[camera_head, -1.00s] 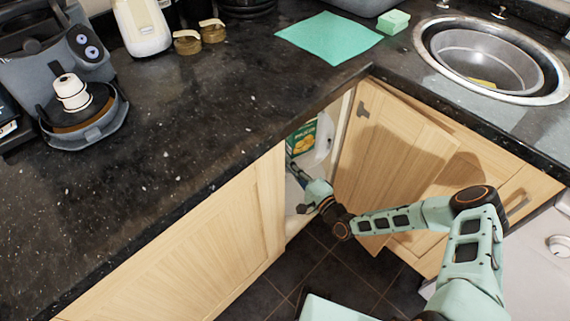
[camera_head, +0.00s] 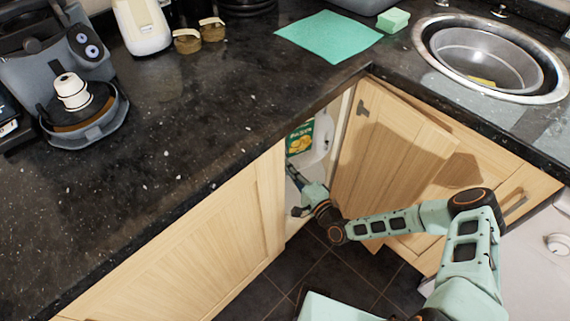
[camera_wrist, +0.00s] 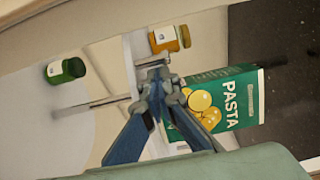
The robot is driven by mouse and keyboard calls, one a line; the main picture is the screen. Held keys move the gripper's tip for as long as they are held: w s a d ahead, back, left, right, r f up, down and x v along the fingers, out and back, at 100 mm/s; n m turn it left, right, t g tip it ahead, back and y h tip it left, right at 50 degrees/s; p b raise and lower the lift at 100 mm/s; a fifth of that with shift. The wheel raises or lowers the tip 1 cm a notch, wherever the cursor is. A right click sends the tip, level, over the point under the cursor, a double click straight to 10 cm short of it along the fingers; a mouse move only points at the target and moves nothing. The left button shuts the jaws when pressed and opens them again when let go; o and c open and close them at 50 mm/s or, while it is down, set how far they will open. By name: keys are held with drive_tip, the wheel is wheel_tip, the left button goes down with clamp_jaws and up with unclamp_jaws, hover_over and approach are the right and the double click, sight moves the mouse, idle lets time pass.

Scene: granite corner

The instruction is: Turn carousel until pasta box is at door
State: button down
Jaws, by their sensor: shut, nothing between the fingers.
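The green pasta box (camera_head: 299,138), with yellow pasta pictured on it, shows in the corner cabinet opening, partly cut off by the left cabinet front. In the wrist view the pasta box (camera_wrist: 238,103) lies sideways in the picture, just right of and partly behind my gripper (camera_wrist: 153,70). The pale carousel shelf (camera_wrist: 78,120) is on the left there, with a metal rod across it. My gripper reaches into the opening in the head view (camera_head: 292,172), below the box. Its fingers are shut and empty. Whether they touch the carousel or box I cannot tell.
A white jug (camera_head: 321,142) stands right of the box. A green-capped jar (camera_wrist: 66,70) and an orange jar (camera_wrist: 169,39) show in the wrist view. The folded cabinet door (camera_head: 390,165) stands open right of the opening. The dark countertop (camera_head: 200,130) overhangs the cabinet.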

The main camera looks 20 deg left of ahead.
drive_tip(key=b+v, duration=0.1)
drive_tip(key=v, duration=0.7)
drive_tip(key=shift+w+d, duration=0.3)
drive_tip(key=shift+d, duration=0.1)
idle(0.3)
